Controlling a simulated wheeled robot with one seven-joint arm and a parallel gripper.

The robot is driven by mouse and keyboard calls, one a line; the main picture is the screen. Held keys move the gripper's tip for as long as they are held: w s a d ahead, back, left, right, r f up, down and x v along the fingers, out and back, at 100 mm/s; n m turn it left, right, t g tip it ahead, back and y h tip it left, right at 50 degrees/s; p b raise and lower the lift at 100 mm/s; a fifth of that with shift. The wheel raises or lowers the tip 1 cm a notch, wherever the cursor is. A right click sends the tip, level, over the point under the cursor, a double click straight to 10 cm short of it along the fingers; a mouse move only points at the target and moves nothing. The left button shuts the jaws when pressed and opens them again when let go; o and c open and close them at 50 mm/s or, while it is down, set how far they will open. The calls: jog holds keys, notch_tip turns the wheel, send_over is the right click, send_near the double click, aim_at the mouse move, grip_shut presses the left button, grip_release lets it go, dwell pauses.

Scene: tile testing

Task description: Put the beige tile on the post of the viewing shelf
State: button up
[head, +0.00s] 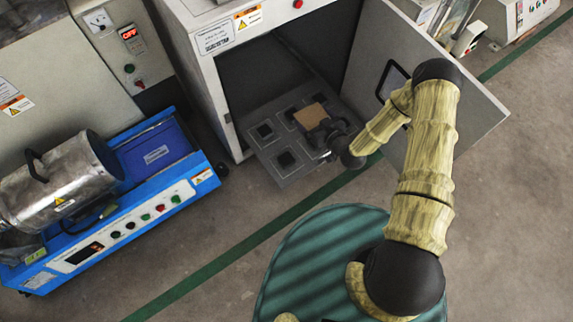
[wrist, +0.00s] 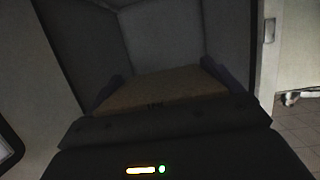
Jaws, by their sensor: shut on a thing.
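The beige tile (head: 309,116) is at the far side of a dark tray in the open cabinet's mouth. My gripper (head: 325,126) is shut on the tile at its near edge. In the wrist view the tile (wrist: 160,90) lies flat between the two dark fingers, with small dark marks on its near edge. I cannot tell whether the tile rests on the tray or is held just above it. I cannot make out the viewing shelf or its post in either view.
The tray (head: 285,172) has several square dark recesses and juts from the white cabinet (head: 222,70). The cabinet door (head: 455,110) stands open on the right, close to my arm. A blue machine (head: 130,205) with a metal drum stands left. Floor in front is clear.

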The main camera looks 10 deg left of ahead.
aim_at(283, 157)
jog(key=s+a+f+n+g+y+b, duration=0.1)
jog(key=s+a+f+n+g+b, duration=0.1)
jog(key=a+f+b, duration=0.2)
jog(key=s+a+f+n+g+y+b, duration=0.2)
jog(key=a+f+n+g+b, duration=0.1)
jog(key=f+b, duration=0.8)
jog(key=shift+a+g, duration=0.3)
jog(key=shift+a, duration=0.4)
jog(key=shift+s, duration=0.1)
jog(key=shift+f, duration=0.1)
notch_tip(283, 157, down, 6)
jog(key=b, duration=0.4)
jog(key=shift+f, duration=0.1)
jog(key=shift+f+b, duration=1.4)
jog(key=shift+f, duration=0.5)
